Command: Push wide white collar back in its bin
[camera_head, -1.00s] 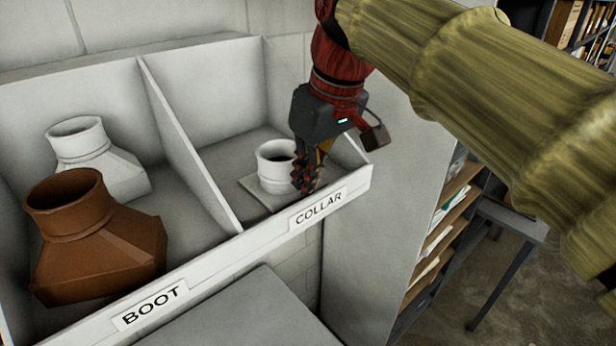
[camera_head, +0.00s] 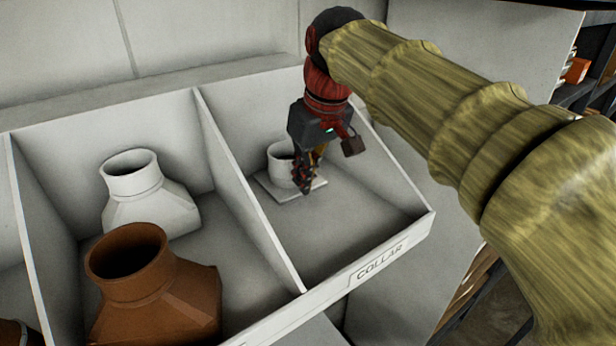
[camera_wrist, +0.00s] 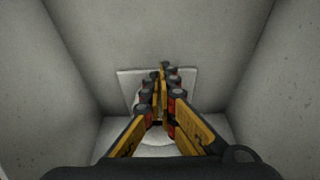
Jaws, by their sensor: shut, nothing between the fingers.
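The wide white collar (camera_head: 279,170), a short round ring on a square flat flange, sits upright on the floor of the COLLAR bin (camera_head: 345,232), toward its back. Bare floor lies between it and the labelled front lip. My gripper (camera_head: 304,188) points down into the bin with its fingers shut and empty. The fingertips are at the front right side of the ring, over the flange; I cannot tell whether they touch it. In the wrist view the collar's flange (camera_wrist: 188,77) shows beyond the fingers (camera_wrist: 163,75), which hide much of the collar.
A slanted divider (camera_head: 245,190) separates the bin from the left one, which holds a white boot (camera_head: 150,200) and a brown boot (camera_head: 150,300). The bin's right wall stands close to my gripper. A shelf (camera_head: 575,80) is at the far right.

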